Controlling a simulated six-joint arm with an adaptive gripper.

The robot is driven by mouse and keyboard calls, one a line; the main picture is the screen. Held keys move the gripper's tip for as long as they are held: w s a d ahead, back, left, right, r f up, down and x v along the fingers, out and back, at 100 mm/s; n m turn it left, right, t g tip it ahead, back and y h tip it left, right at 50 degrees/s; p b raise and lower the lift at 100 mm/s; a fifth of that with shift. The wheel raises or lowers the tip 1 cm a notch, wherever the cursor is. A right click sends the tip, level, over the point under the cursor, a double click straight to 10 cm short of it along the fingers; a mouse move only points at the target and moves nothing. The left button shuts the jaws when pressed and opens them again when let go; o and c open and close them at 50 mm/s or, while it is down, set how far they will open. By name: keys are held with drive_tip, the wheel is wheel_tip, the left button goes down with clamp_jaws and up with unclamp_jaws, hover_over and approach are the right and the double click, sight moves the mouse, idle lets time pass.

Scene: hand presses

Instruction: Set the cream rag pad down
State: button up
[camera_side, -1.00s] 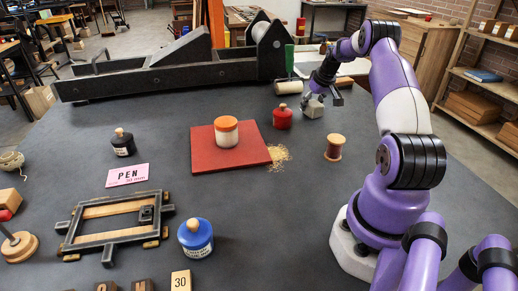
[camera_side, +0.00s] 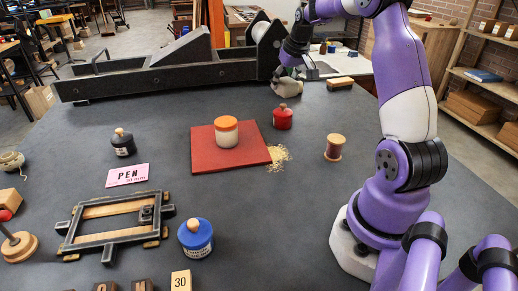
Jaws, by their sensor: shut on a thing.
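My gripper (camera_side: 284,76) is at the back of the table, pointing down beside the right end of the long dark press (camera_side: 165,76). It is shut on the cream rag pad (camera_side: 288,91), a small pale lump under its fingers. The pad is in front of where a pale roller lies, and the two overlap in view. I cannot tell whether the pad touches the table or the roller. The fingers are small and partly hidden by my wrist.
A red jar (camera_side: 283,117) stands just in front of the pad. A wooden spool (camera_side: 334,147), a red board (camera_side: 205,157) with an orange-lidded jar (camera_side: 226,132), and a wooden block (camera_side: 340,83) are nearby. Free table lies between the spool and the block.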

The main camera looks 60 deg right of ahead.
drive_tip(key=w+a+r+n+y, duration=0.15)
drive_tip(key=a+n, duration=0.25)
drive_tip(key=a, duration=0.6)
drive_tip(key=w+a+n+y, duration=0.2)
drive_tip(key=w+a+n, duration=0.15)
drive_tip(key=a, duration=0.65)
drive_tip(key=s+a+n+y, duration=0.15)
drive_tip(key=a+n, duration=0.25)
drive_tip(key=a, duration=0.4)
drive_tip(key=s+a+n, duration=0.3)
drive_tip(key=a, duration=0.4)
drive_tip(key=s+a+n+g+y, duration=0.2)
drive_tip(key=s+a+n+g, duration=0.2)
drive_tip(key=s+a+n, duration=0.85)
drive_tip(key=s+a+f+n+g+h, duration=0.1)
drive_tip(key=s+a+n+g, duration=0.15)
drive_tip(key=s, duration=0.55)
drive_tip(key=s+a+n+g, duration=0.1)
drive_tip(key=s+n, duration=0.3)
drive_tip(key=s, duration=0.5)
drive_tip(key=shift+m, duration=0.25)
drive_tip(key=w+f, duration=0.2)
drive_tip(key=w, duration=0.1)
drive_tip(key=w+d+f, duration=0.1)
drive_tip(key=w+f, duration=0.1)
drive_tip(key=w, duration=0.2)
drive_tip(key=w+f, duration=0.3)
drive_tip(key=w, duration=0.1)
drive_tip(key=shift+d, duration=0.25)
drive_tip(key=shift+f, duration=1.95)
